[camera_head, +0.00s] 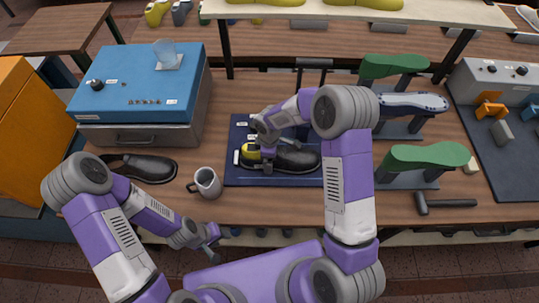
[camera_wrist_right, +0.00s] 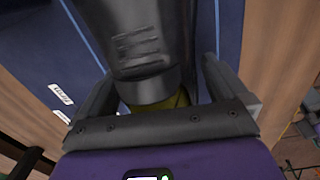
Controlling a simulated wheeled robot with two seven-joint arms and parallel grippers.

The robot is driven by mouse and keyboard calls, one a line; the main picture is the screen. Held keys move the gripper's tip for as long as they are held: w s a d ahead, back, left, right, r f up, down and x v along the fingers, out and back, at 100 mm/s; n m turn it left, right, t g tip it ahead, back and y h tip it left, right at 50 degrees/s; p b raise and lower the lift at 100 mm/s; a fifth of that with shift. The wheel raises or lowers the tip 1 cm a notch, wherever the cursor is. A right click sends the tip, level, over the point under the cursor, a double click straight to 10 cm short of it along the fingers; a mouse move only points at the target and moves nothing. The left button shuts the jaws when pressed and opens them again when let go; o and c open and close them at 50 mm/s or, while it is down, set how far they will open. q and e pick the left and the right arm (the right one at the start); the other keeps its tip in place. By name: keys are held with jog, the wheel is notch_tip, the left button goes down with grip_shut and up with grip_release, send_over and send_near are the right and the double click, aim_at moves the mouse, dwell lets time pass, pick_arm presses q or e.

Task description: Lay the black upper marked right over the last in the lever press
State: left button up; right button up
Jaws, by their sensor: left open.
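A black upper (camera_head: 298,159) lies lengthwise on the blue base of the lever press (camera_head: 235,178), with a yellow part of the last (camera_head: 248,154) showing at its left end. My right gripper (camera_head: 262,152) is down at that yellow end. In the right wrist view its fingers (camera_wrist_right: 160,85) stand on both sides of a dark, ribbed piece (camera_wrist_right: 140,45), with a gap at the right; yellow shows below it. Another black upper (camera_head: 150,168) lies on the bench at the left. My left gripper (camera_head: 212,247) is open and empty in front of the bench edge. I cannot read which upper is marked right.
A grey mug (camera_head: 207,183) stands left of the press. A blue-topped box (camera_head: 140,85) is behind it. Green forms (camera_head: 425,157) and a blue-grey form (camera_head: 410,103) stand on the right, with a hammer (camera_head: 445,202) in front.

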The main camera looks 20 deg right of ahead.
jog(key=shift+r+p, duration=0.3)
jog(key=shift+r, duration=3.5)
jog(key=shift+r, duration=0.1)
